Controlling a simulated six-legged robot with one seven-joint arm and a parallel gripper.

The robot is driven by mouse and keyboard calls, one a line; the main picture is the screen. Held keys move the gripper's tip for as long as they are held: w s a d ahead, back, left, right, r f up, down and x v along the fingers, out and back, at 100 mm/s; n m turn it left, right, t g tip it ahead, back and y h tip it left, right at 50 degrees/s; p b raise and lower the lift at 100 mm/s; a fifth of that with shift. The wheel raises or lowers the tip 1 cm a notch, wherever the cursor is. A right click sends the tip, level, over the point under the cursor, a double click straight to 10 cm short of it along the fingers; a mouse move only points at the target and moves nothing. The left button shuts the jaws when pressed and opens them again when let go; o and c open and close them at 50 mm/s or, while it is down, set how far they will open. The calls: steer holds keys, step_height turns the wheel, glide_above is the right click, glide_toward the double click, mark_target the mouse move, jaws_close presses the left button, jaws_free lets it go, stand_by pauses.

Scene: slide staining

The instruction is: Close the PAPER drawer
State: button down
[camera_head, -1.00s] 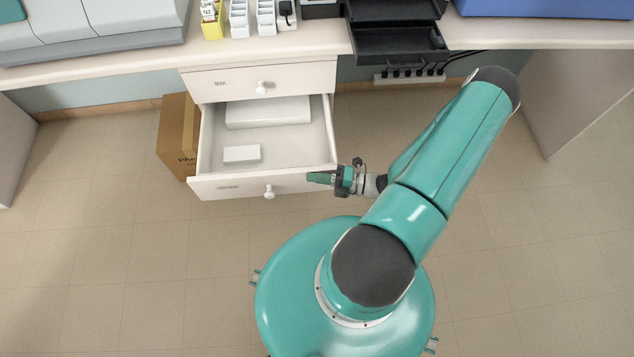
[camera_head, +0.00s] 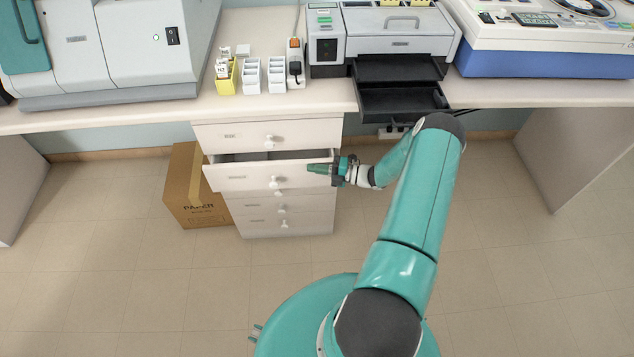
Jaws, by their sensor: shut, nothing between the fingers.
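A white drawer unit stands under the counter. Its second drawer from the top (camera_head: 235,179) is partly open, with a narrow strip of its inside showing; its label is too small to read. A white round knob sits at the middle of its front. My gripper (camera_head: 318,169) is shut and empty, pointing left at the right end of this drawer's front. It overlaps the front in the picture; I cannot tell for sure whether it touches. The top drawer (camera_head: 240,136) and the lower drawers (camera_head: 260,210) are shut.
A cardboard box (camera_head: 195,195) marked PAPER stands on the floor left of the unit. On the counter (camera_head: 130,115) are a printer (camera_head: 395,40) with black trays jutting out, a yellow holder (camera_head: 226,80), white racks and large machines. Floor to the right is clear.

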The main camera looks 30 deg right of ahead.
steer(key=shift+w+d, duration=0.45)
steer(key=shift+w, duration=0.35)
